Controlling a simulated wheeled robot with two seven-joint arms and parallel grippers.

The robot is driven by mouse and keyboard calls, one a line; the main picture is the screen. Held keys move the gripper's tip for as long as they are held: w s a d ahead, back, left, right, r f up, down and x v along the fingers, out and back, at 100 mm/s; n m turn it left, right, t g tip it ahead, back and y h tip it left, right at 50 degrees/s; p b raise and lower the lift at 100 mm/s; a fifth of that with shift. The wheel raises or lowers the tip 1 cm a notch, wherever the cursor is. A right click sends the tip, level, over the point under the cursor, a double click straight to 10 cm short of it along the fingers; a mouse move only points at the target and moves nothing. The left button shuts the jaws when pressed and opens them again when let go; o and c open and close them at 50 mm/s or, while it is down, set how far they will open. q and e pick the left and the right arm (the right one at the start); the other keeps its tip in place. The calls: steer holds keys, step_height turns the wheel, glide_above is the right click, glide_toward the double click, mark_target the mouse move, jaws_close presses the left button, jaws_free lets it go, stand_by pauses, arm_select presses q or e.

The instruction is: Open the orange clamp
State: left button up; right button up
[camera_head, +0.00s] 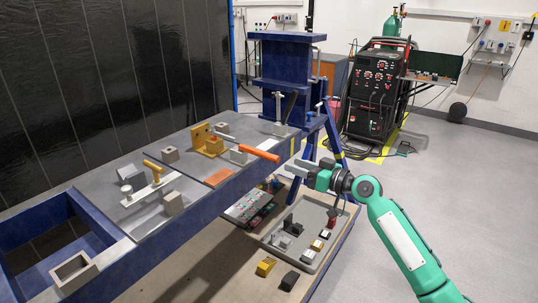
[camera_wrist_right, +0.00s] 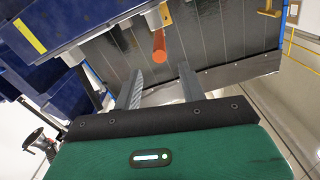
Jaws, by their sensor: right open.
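The orange clamp's handle (camera_head: 260,153) is an orange-red bar that sticks out over the near edge of the blue bench, roughly level. Its inner end meets grey metal and the gold bracket (camera_head: 200,136) on the bench top. My right gripper (camera_head: 297,167) is open and empty, just beyond the handle's free end, with its fingers pointing toward the bench. In the right wrist view the handle (camera_wrist_right: 159,46) shows end-on ahead of the gap between the two open fingertips (camera_wrist_right: 160,78), apart from both. My left gripper is not in view.
The bench (camera_head: 165,225) carries grey blocks and another clamp with a yellow-orange handle (camera_head: 155,166). A blue column (camera_head: 285,75) stands at its far end. Below, a grey tray (camera_head: 325,215) holds loose parts. A black welding machine (camera_head: 375,90) stands behind. Floor at right is clear.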

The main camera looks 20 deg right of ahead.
mark_target(256, 152)
steer(key=p+x, duration=0.2)
steer(key=x, duration=0.7)
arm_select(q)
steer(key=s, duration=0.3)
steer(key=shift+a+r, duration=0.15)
arm_select(e)
steer(key=shift+w+a, duration=0.25)
steer(key=shift+w, duration=0.05)
steer(key=shift+c, duration=0.3)
jaws_close()
